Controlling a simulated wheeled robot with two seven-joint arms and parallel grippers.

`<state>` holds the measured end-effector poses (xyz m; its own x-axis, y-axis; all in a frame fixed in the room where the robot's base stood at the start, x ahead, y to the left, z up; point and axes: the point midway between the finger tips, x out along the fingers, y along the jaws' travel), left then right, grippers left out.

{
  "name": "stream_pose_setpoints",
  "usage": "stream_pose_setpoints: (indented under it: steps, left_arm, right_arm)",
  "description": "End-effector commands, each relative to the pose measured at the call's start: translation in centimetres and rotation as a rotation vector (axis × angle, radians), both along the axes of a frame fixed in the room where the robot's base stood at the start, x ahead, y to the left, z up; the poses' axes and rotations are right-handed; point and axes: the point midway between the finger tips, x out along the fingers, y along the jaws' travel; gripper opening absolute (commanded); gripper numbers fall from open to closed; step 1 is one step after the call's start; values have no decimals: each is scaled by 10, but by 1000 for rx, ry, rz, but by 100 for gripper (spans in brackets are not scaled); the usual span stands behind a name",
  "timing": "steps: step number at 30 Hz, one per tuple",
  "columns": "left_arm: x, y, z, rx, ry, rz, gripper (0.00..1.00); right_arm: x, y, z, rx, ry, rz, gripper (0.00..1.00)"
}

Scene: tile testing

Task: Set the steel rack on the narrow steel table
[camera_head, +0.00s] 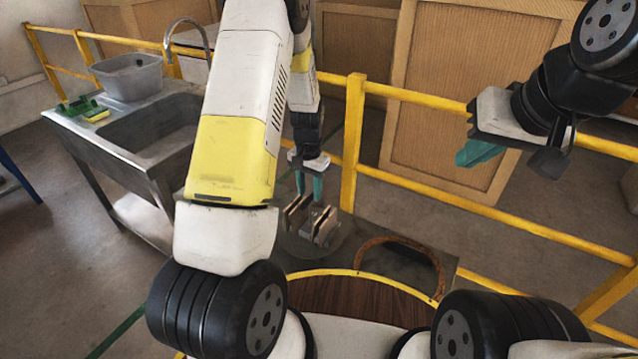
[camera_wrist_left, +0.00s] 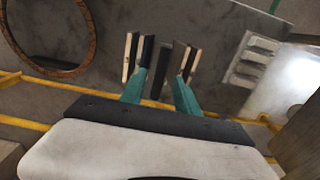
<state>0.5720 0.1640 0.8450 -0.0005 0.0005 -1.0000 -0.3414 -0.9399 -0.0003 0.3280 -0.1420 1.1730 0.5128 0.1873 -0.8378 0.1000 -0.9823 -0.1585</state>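A brownish metal rack with upright slotted plates (camera_head: 316,222), which I take for the steel rack, stands low in the middle of the head view. My left gripper (camera_head: 309,190) points down at it, its teal fingers apart. In the left wrist view the fingers (camera_wrist_left: 160,84) reach to the rack's upright plates (camera_wrist_left: 190,62), with a dark plate between them. I cannot tell whether they touch it. A dark grey surface (camera_head: 378,268) lies around the rack; I cannot tell whether it is the narrow steel table. My right gripper (camera_head: 480,152) hangs empty at the upper right, its finger gap unclear.
A steel sink unit (camera_head: 150,165) with a grey tub (camera_head: 128,78) is at the left. Yellow rails (camera_head: 352,145) run behind the rack. A pale slotted piece (camera_wrist_left: 252,60) shows in the wrist view.

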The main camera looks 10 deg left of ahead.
Motion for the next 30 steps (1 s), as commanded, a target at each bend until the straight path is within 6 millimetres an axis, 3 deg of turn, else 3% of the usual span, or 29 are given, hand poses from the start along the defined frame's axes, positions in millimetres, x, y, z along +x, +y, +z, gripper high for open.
stream_pose_setpoints:
  steps: [3, 11, 14, 16, 24, 30]
  left_arm:
    - [1, 0, 22, 0, -4, 0, 38]
    - [-1, -1, 54, -10, -15, 9, 38]
    - [-8, -3, 86, -34, -50, 37, 38]
    - [-17, -5, 120, -61, -88, 63, 38]
    - [-89, -13, 241, -167, -249, 162, 38]
    - [-159, -17, 299, -228, -368, 220, 38]
  right_arm:
    - [0, 0, 0, 0, 0, 0, 0]
    - [0, 0, 0, 0, 0, 0, 0]
    - [0, 0, 0, 0, 0, 0, 0]
    - [0, 0, 0, 0, 0, 0, 0]
    - [0, 0, 0, 0, 0, 0, 0]
    - [0, 0, 0, 0, 0, 0, 0]
